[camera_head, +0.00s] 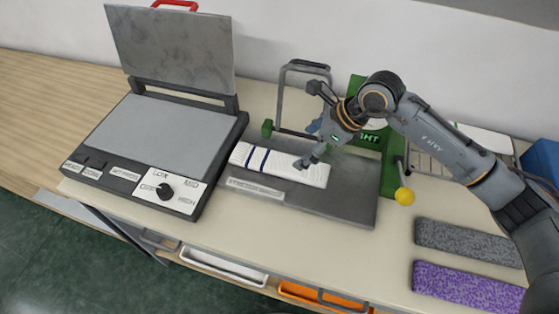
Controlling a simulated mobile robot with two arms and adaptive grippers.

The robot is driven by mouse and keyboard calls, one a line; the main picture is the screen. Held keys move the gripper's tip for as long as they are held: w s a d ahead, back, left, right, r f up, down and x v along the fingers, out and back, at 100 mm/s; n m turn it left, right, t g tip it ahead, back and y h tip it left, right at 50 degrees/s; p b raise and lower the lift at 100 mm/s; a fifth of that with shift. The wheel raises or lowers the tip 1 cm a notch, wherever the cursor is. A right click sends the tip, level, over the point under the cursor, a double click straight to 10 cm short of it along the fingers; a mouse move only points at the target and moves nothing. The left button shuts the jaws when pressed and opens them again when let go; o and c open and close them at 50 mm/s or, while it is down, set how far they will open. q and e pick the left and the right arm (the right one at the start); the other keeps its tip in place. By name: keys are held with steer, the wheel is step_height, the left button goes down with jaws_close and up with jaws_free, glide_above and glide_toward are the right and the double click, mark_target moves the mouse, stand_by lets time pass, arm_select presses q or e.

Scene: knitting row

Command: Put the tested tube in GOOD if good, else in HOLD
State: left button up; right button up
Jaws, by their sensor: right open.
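A white knitted tube (312,173) with dark blue stripes near its left end lies flat on a dark grey plate (345,208). My right gripper (306,126) is open, its fingers spread, over the tube's right part. The lower finger is close to the tube; I cannot tell whether it touches. A grey frame (281,100) stands behind the tube. A green device (391,170) with a pale dial, a partly hidden label and a yellow-knobbed lever (404,196) stands to the right. No GOOD or HOLD label is readable. My left gripper is not in view.
A flat press (160,135) with its lid up and a LOW/MID/HIGH knob stands at left. A white bin (222,266) and an orange bin (318,295) sit below the table's front edge. Grey (468,242) and purple (468,287) knitted pieces lie at right.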

mark_target(280, 162)
steer(key=x, duration=0.4)
steer(key=shift+a+p, duration=0.1)
steer(key=shift+p, duration=0.2)
steer(key=shift+w+a+f+p, duration=0.1)
steer(key=shift+a+f+p, duration=0.2)
steer(key=p+x, duration=0.1)
steer(key=x, duration=0.2)
steer(key=shift+w+a+f, duration=0.1)
steer(key=shift+a+f, duration=0.1)
steer(key=shift+a, duration=0.05)
steer(key=shift+w+a+f+p, duration=0.1)
steer(key=shift+a+f+p, duration=0.2)
steer(key=shift+f, duration=0.15)
steer(key=shift+d, duration=0.1)
steer(key=c, duration=1)
